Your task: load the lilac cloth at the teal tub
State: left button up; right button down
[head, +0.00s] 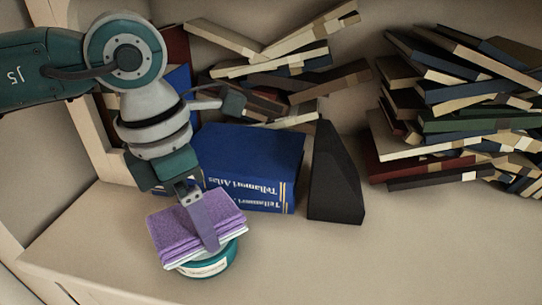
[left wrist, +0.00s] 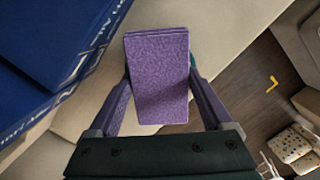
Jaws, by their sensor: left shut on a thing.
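The lilac cloth (head: 181,228) is a folded, textured purple stack in the head view, with a pale layer along its lower edge. My left gripper (head: 208,238) points down and is shut on it. In the left wrist view the cloth (left wrist: 158,80) sits between the two purple fingers. The teal tub (head: 213,266) is a low round container with a pale label, directly under the cloth on the shelf. The cloth covers most of the tub's top, so its inside is hidden. I cannot tell whether the cloth touches the rim. My right gripper is not in view.
A thick blue atlas (head: 247,165) and a black wedge-shaped bookend (head: 334,178) stand just behind the tub. Messy piles of books (head: 455,110) fill the back and right. The shelf surface (head: 400,245) at the front right is clear.

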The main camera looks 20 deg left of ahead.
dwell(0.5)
pick_arm(q)
jog(key=shift+r+p, duration=2.9)
jog(key=shift+r, duration=0.55)
